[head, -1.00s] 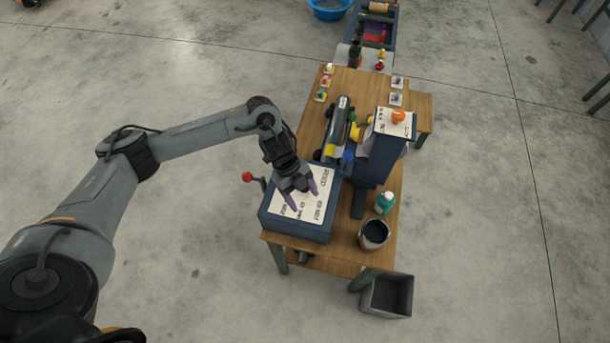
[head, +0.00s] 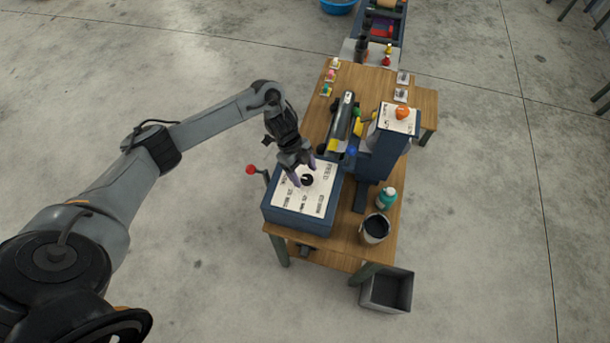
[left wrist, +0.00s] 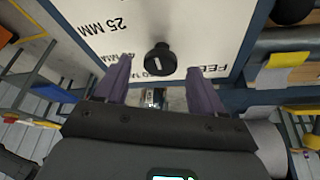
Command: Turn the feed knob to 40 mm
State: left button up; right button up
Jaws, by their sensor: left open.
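The black feed knob (head: 307,180) sits on the white printed panel (head: 315,200) on top of the dark blue box. In the left wrist view the knob (left wrist: 161,58) shows a short white mark on its face. The panel there (left wrist: 190,20) has "25 MM" readable upside down and "FEE..." partly cut off. My left gripper (head: 304,172) is open and empty, with its two purple fingers over the panel beside the knob. In the left wrist view the left gripper (left wrist: 160,64) has the knob in line between its fingertips; contact cannot be told. My right gripper is not in view.
A red-balled lever (head: 251,170) sticks out left of the box. A blue column with an orange knob (head: 402,113) stands to the right. A tin (head: 374,229) and a teal bottle (head: 386,198) stand at the table's right edge. A grey bin (head: 387,290) is on the floor.

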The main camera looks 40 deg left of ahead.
pick_arm(q)
jog(key=shift+x, duration=0.85)
jog(key=c, duration=1)
jog(key=shift+s+r+n+p, duration=0.1)
jog(key=shift+r+n+p, duration=0.1)
jog(key=shift+n+p, duration=0.4)
jog(key=shift+c, duration=0.2)
jog(key=n+t+y+p, duration=0.1)
jog(key=n+p, duration=0.3)
jog(key=p, duration=0.2)
jog(key=n+t+y+p, duration=0.1)
jog(key=n+p, duration=0.3)
jog(key=p, duration=0.2)
jog(key=n+t+y+p, duration=0.1)
jog(key=n+t+p, duration=0.1)
jog(key=n+p, duration=0.2)
jog(key=shift+s+d+r+p, duration=0.1)
jog(key=shift+s+d+p, duration=0.25)
jog(key=shift+p, duration=0.65)
jog(key=n+y+p, duration=0.1)
jog(key=n+p, duration=0.1)
jog(key=n, duration=0.1)
jog(key=shift+d, duration=0.1)
jog(key=shift+f+n+y+p, duration=0.2)
jog(key=shift+n+y+p, duration=0.25)
jog(key=shift+n, duration=0.35)
jog(key=shift+w, duration=0.1)
